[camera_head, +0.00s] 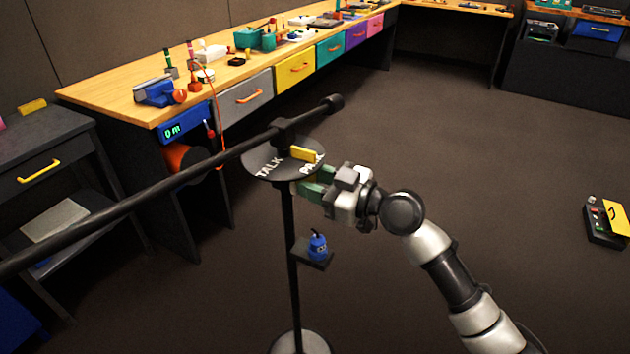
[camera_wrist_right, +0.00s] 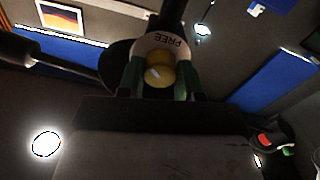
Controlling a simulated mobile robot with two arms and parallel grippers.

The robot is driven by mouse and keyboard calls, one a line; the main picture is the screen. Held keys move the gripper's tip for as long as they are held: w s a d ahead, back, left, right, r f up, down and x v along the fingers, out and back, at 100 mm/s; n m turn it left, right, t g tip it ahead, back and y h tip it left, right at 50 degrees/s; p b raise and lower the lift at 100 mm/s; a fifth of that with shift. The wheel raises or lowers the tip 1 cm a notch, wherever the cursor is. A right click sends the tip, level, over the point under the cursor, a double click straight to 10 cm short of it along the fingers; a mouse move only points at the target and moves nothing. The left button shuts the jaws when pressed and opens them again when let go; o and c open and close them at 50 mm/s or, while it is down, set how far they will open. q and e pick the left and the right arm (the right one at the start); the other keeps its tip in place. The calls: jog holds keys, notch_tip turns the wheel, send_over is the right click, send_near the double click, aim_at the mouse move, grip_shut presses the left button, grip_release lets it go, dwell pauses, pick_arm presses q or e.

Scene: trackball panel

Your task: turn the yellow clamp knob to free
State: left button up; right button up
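The yellow clamp knob (camera_head: 304,154) sits at the round black dial (camera_head: 262,158) on a black stand. White lettering on the dial reads TALK, with a second word partly hidden. My right gripper (camera_head: 312,181), with green fingers, is at the dial's right edge. In the right wrist view the rounded end of the yellow knob (camera_wrist_right: 159,73) lies between the two green fingers (camera_wrist_right: 158,80), one on each side. Whether they press on it I cannot tell. The word FREE shows upside down on the dial (camera_wrist_right: 161,41) behind the knob. My left gripper is not in view.
A long black boom (camera_head: 150,199) crosses the stand top from lower left. A small shelf on the stand's pole holds a blue bottle-like object (camera_head: 317,247). A wooden workbench (camera_head: 122,96) with coloured drawers runs behind. The floor to the right is mostly clear.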

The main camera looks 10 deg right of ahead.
jog(key=shift+c, duration=0.7)
jog(key=shift+m, duration=0.4)
jog(key=m+p, duration=0.1)
jog(key=m, duration=0.4)
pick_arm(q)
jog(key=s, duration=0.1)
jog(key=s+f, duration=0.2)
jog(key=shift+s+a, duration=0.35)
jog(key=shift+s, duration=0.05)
pick_arm(e)
jog(key=o, duration=0.9)
jog(key=shift+o, duration=0.2)
